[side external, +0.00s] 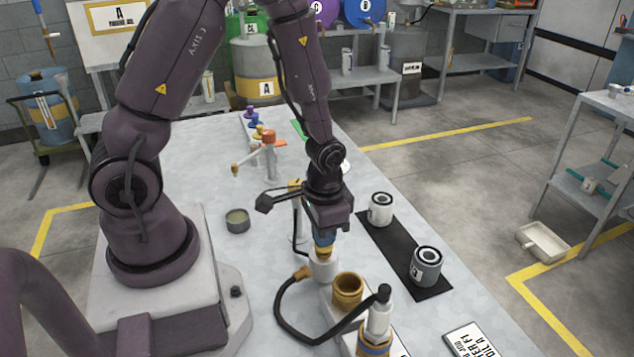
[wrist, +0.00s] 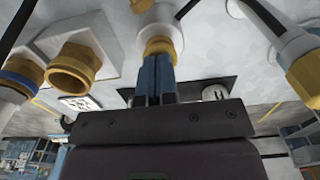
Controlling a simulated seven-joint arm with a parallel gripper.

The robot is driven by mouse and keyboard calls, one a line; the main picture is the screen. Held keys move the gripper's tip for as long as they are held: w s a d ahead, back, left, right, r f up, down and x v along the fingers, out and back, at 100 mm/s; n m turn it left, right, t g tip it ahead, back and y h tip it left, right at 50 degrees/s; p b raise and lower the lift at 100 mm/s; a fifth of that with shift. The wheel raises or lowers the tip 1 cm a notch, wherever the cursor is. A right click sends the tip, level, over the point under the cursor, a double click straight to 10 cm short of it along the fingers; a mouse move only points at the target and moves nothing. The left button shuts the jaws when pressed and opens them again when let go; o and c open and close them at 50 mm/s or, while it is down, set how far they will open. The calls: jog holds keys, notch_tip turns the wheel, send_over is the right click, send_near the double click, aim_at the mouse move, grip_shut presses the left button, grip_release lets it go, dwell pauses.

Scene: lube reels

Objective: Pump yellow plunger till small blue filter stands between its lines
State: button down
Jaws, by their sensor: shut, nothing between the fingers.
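My gripper (side external: 322,246) is shut with nothing between its blue fingers. It points down, its fingertips at the top of the yellow plunger (side external: 323,255), which stands in a white cylinder (side external: 323,266). In the wrist view the fingertips (wrist: 155,62) meet or nearly meet the yellow plunger (wrist: 159,45); the fingers partly hide it. A white filter (side external: 381,209) and a larger grey filter (side external: 427,266) stand upright on a black mat (side external: 391,240), right of my gripper. I cannot make out a blue filter or its lines.
A brass cup (side external: 348,290) stands close to the cylinder. A black hose (side external: 284,318) loops beside it, near a white nozzle (side external: 379,319). A label card (side external: 470,340) lies at the front right. A small dish (side external: 237,221) and orange-handled tap (side external: 268,138) stand farther left.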

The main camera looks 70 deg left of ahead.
jog(key=shift+r, duration=3.6)
jog(key=s+d+r+t, duration=0.1)
jog(key=s+r+t, duration=0.1)
jog(key=r, duration=0.8)
jog(key=s+d+r+t, duration=0.1)
jog(key=s+r+t, duration=0.2)
jog(key=r, duration=0.7)
jog(key=shift+s+d+t, duration=0.25)
jog(key=shift+s+t, duration=0.05)
jog(key=shift+s, duration=0.9)
jog(key=shift+f, duration=0.1)
